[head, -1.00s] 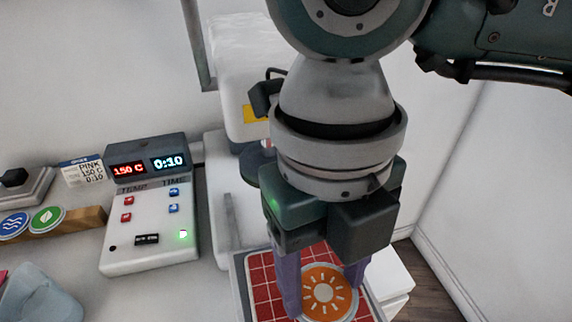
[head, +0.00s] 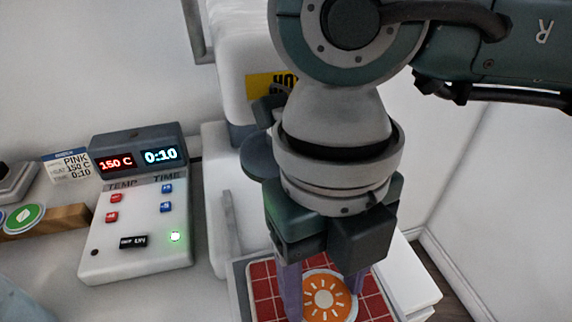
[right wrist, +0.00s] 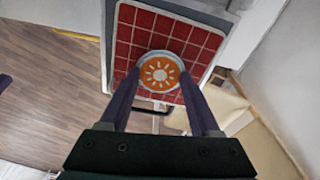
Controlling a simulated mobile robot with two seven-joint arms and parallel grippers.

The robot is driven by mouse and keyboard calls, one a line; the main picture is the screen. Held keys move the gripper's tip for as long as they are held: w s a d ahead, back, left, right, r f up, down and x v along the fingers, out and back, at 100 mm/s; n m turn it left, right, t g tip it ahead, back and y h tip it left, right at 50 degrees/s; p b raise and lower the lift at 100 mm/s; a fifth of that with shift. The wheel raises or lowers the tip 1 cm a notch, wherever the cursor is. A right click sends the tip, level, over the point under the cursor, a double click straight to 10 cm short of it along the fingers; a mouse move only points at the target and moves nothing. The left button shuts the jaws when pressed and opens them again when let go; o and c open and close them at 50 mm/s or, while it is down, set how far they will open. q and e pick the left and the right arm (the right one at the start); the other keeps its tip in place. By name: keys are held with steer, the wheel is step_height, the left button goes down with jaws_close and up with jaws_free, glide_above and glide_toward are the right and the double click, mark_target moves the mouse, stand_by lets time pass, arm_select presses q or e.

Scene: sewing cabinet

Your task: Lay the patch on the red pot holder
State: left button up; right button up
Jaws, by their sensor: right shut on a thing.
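An orange round patch (head: 327,298) with a white sun design is between the fingers of my right gripper (head: 322,300). The gripper is shut on it, with a finger at each side of its rim. The patch also shows in the right wrist view (right wrist: 160,72). It is over the red checked pot holder (head: 262,276), which lies flat on a grey-rimmed plate (head: 240,290). In the right wrist view the pot holder (right wrist: 190,38) spreads around and beyond the patch. I cannot tell whether the patch touches it.
A white control box (head: 140,225) with displays reading 150 C and 0:10 stands to the left. A white machine (head: 232,135) with a yellow label is behind my right gripper. A wooden rack (head: 60,222) with a green patch (head: 25,217) is at the far left.

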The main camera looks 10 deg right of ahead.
steer(key=shift+f, duration=0.15)
steer(key=o, duration=1.4)
steer(key=shift+c, duration=0.2)
